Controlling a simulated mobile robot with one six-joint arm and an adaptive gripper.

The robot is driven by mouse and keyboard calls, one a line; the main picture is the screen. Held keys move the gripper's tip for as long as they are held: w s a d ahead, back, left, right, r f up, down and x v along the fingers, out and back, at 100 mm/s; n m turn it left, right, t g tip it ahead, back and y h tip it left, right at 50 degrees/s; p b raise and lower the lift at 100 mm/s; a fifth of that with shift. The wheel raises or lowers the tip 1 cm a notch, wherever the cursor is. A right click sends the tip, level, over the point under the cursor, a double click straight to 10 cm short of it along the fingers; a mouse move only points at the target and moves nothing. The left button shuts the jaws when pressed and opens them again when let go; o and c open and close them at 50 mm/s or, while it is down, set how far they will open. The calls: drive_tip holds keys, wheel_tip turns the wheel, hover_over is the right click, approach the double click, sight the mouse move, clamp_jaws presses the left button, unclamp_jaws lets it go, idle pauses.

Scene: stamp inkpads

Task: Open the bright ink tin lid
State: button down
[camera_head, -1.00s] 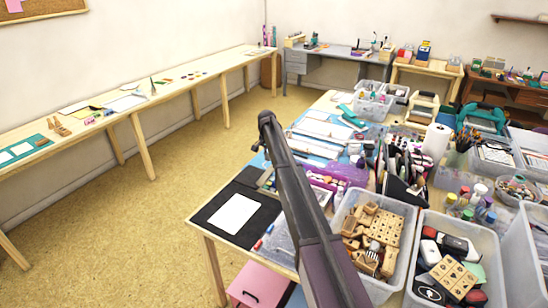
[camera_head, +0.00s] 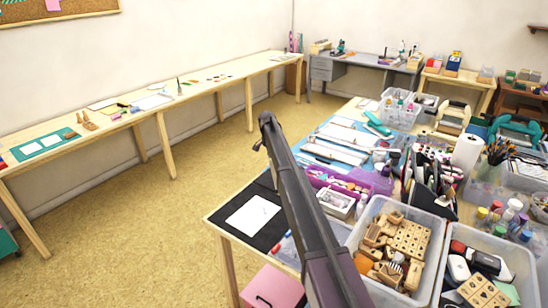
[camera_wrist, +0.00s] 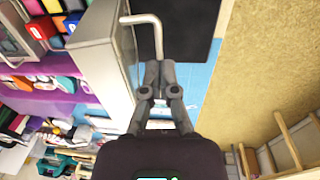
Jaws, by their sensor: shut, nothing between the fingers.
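My gripper (camera_wrist: 158,75) is shut and empty in the wrist view, its fingers together over the table. A pale grey, metallic-looking box-like thing (camera_wrist: 104,58) lies close to the left of the fingers; I cannot tell whether it is the ink tin or how its lid stands. A white bent strip (camera_wrist: 150,20) shows just beyond the fingertips. In the head view a small grey box (camera_head: 337,203) with pale contents sits right of my arm on the worktable. No bright ink tin lid can be clearly picked out. My arm hides part of the table, and the fingertips are not clear there.
A black mat (camera_head: 270,234) with a white sheet (camera_head: 253,215) lies at the near table edge. A purple tray (camera_head: 370,182) and a clear bin of wooden stamps (camera_head: 376,284) crowd the right side. The floor (camera_head: 150,220) left of the table is open.

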drive_tip(key=shift+s+a+f+g, duration=0.3)
drive_tip(key=shift+s+a+f, duration=0.1)
drive_tip(key=shift+s, duration=0.25)
drive_tip(key=c, duration=1.1)
unclamp_jaws()
drive_tip(key=o, duration=0.3)
drive_tip(key=shift+w+a+f, duration=0.15)
drive_tip(key=shift+w+f, duration=0.35)
drive_tip(key=shift+f, duration=0.1)
drive_tip(key=shift+w+a+f, duration=0.15)
drive_tip(key=shift+w+f, duration=0.3)
drive_tip(key=shift+f, duration=0.15)
drive_tip(key=shift+w+d+r, duration=0.1)
drive_tip(key=shift+d+r, duration=0.15)
drive_tip(key=shift+r, duration=0.25)
